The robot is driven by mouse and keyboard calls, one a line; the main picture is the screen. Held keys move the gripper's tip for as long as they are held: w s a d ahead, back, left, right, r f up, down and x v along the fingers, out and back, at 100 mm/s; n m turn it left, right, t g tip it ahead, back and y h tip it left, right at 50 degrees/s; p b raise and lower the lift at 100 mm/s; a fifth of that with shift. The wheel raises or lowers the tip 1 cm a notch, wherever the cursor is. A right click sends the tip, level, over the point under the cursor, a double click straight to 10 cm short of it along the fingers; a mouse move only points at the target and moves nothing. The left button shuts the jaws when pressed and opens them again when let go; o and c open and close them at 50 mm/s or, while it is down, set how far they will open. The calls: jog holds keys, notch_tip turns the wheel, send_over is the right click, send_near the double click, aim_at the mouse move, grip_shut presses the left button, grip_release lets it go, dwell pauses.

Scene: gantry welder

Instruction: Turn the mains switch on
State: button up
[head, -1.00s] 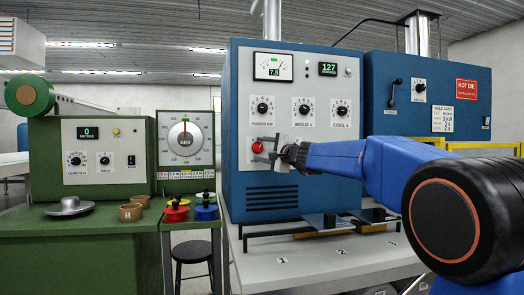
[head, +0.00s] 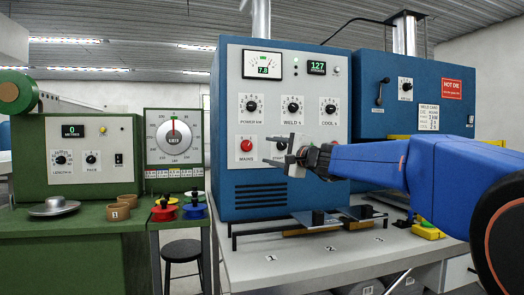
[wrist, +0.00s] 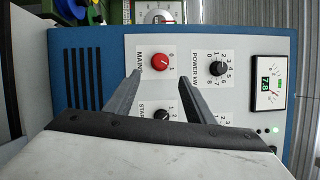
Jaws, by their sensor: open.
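The mains switch is a round red knob (head: 246,145) on a white plate at the lower left of the blue welder's front panel. It also shows in the wrist view (wrist: 160,62), upper middle, with a small pale mark; which number this mark meets is too small to tell. My gripper (head: 267,149) is open and empty, just right of the knob in the head view. In the wrist view its two fingers (wrist: 160,77) point toward the knob from below, one to each side, apart from it.
The dark start knob (wrist: 161,115) lies between my fingers in the wrist view. The power knob (wrist: 218,69) is close by the right finger. The white worktop (head: 310,262) juts out below the panel. A green bench (head: 70,250) and stool (head: 181,255) stand left.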

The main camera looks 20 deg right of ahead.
jog(key=v, duration=0.5)
jog(key=shift+s+d, duration=0.1)
jog(key=shift+s, duration=0.05)
dwell(0.3)
